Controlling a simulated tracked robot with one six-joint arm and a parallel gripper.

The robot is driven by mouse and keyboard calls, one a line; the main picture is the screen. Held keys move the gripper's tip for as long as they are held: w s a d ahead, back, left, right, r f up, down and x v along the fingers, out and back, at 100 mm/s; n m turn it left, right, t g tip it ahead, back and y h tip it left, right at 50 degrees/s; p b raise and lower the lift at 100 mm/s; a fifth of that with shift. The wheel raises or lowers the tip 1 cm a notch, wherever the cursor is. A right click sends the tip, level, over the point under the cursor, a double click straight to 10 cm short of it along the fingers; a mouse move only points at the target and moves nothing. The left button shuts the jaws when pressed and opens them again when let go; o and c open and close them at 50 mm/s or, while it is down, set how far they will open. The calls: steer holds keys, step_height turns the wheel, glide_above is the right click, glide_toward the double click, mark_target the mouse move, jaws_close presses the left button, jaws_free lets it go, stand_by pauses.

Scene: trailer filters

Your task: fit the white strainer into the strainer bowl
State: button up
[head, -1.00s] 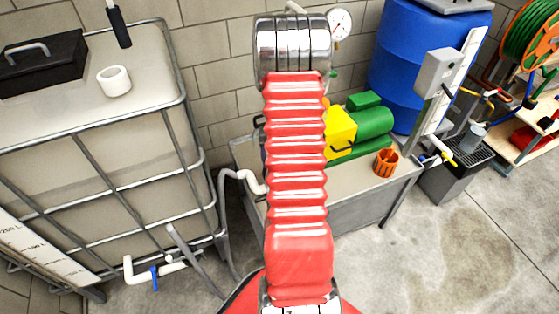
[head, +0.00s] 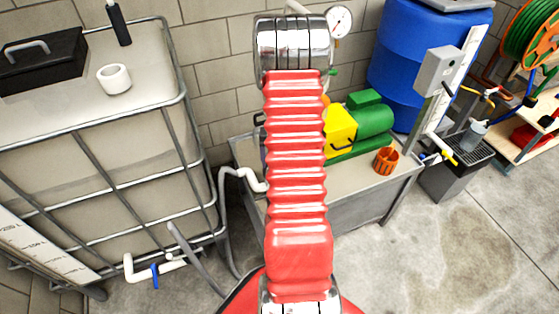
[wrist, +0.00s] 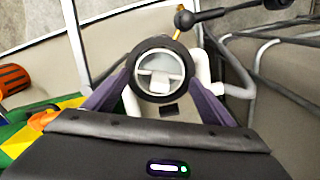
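In the wrist view the two purple fingers of my gripper (wrist: 162,84) stand apart on either side of a round part with a thick black rim (wrist: 139,82). A pale disc with a small white tab (wrist: 160,86) shows inside that rim. I cannot tell whether this is the strainer bowl, the white strainer inside it, or a part held by the fingers. White pipework (wrist: 236,91) lies close around it. In the head view my red arm hides my gripper and this area. An orange ribbed cup (head: 386,160) stands on the grey bench, apart from my arm.
A caged white tank (head: 100,130) stands at left, with a short white open cylinder (head: 115,79) and black box (head: 42,60) on top. A yellow and green pump (head: 362,122) sits on the bench (head: 350,182). A blue drum (head: 395,70) is behind. The floor at lower right is clear.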

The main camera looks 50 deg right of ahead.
steer(key=shift+o, duration=1.4)
step_height(320, 180, up, 13)
steer(key=shift+r, duration=0.1)
